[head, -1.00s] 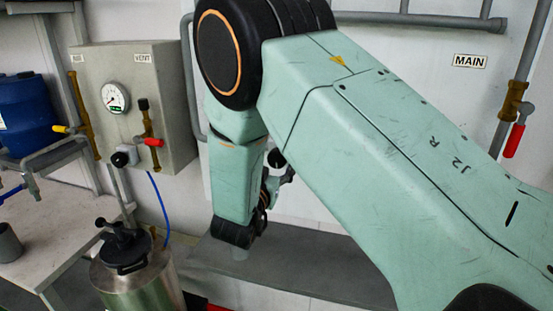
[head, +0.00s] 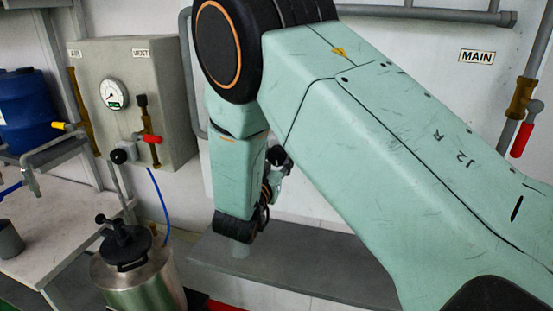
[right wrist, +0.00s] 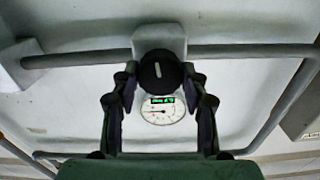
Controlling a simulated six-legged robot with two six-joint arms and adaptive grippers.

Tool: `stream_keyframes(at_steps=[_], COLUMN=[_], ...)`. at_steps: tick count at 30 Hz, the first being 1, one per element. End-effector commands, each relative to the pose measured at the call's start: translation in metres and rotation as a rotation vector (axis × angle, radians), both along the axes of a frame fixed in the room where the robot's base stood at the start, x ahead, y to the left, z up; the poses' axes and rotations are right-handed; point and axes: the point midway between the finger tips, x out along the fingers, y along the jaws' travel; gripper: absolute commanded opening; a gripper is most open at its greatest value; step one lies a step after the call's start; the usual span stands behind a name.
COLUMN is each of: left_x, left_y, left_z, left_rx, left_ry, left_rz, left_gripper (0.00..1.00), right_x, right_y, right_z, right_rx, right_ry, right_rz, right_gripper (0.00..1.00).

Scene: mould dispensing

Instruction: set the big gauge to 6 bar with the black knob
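In the right wrist view a round black knob (right wrist: 159,70) with a white mark on its face sits on a pale grey block. A white round gauge (right wrist: 162,110) with a green display strip shows just below it in the picture; its reading is too small to make out. My left gripper is not in view.
A grey box (head: 165,80) marked VENT carries another gauge (head: 113,94) and a red-handled valve (head: 152,138). A steel pot (head: 138,282) stands below it. A grey pipe (right wrist: 90,60) frames the knob area. A red-handled valve (head: 521,139) hangs at right.

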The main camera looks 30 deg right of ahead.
Motion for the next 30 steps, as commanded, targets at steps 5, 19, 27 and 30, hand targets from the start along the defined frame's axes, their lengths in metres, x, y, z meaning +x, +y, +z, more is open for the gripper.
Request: stream_keyframes(at_steps=[5, 19, 27, 30], left_x=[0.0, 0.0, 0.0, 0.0], left_y=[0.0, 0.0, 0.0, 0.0], left_z=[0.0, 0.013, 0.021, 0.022], left_rx=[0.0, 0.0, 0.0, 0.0], left_ry=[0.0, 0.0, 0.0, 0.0], left_rz=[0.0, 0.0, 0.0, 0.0], left_gripper=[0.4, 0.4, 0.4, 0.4], right_x=[-0.001, 0.0, 0.001, 0.001], right_y=[-0.001, -0.002, -0.002, -0.002], right_z=[0.0, 0.002, 0.001, 0.0], right_rx=[0.0, -0.125, -0.247, -0.259], right_ry=[0.0, 0.147, 0.29, 0.303], right_rz=[-0.004, -0.004, -0.003, -0.002], right_gripper=[0.25, 0.13, 0.13, 0.13])
